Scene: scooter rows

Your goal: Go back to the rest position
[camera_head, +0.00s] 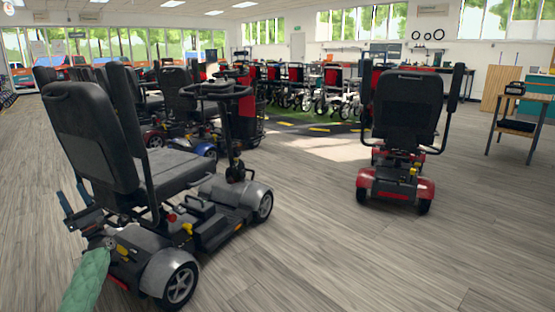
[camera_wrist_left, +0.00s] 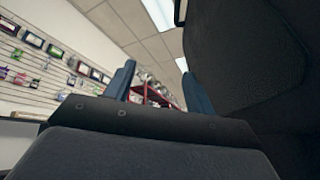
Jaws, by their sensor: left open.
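My left gripper (camera_head: 74,202) is at the lower left in the head view, beside the rear of a grey scooter (camera_head: 135,195), below and behind its black seat back. Its two blue fingers are apart, with nothing seen between them. In the left wrist view the fingers of my left gripper (camera_wrist_left: 158,92) also stand apart. A dark padded surface (camera_wrist_left: 250,60) fills the right side there, close to the fingers. I cannot tell whether they touch the scooter. My right gripper is not in view.
A red scooter (camera_head: 400,140) stands at the right, seen from behind. More scooters (camera_head: 185,110) and wheelchairs (camera_head: 315,85) stand in rows farther back. A small wooden table (camera_head: 518,124) is at the far right. The grey wood floor (camera_head: 310,240) between the two near scooters is clear.

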